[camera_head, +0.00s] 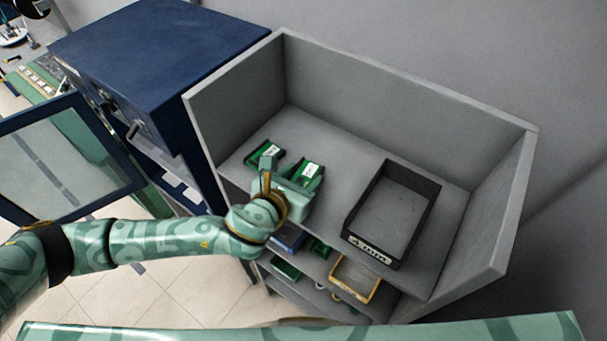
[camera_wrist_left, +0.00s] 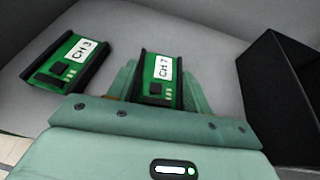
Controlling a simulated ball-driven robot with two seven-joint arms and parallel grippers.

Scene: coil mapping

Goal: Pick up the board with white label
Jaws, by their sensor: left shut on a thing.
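Two green boards with black side edges and white labels are on the top shelf. The "CH 7" board (camera_head: 309,168) is between the fingers of my left gripper (camera_head: 294,180). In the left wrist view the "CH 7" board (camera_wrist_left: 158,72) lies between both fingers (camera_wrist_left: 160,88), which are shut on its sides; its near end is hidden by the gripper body. I cannot tell whether it is lifted off the shelf. The "CH 3" board (camera_head: 262,155) lies to the left, apart from the gripper, and also shows in the left wrist view (camera_wrist_left: 62,65). My right gripper is out of view.
An empty black tray (camera_head: 353,238) stands to the right on the grey shelf (camera_head: 455,205), which has raised back and side walls. A lower shelf holds a yellow-rimmed tray (camera_head: 352,290) and more parts. A blue cabinet (camera_head: 165,60) stands at left with an open glass door (camera_head: 70,155).

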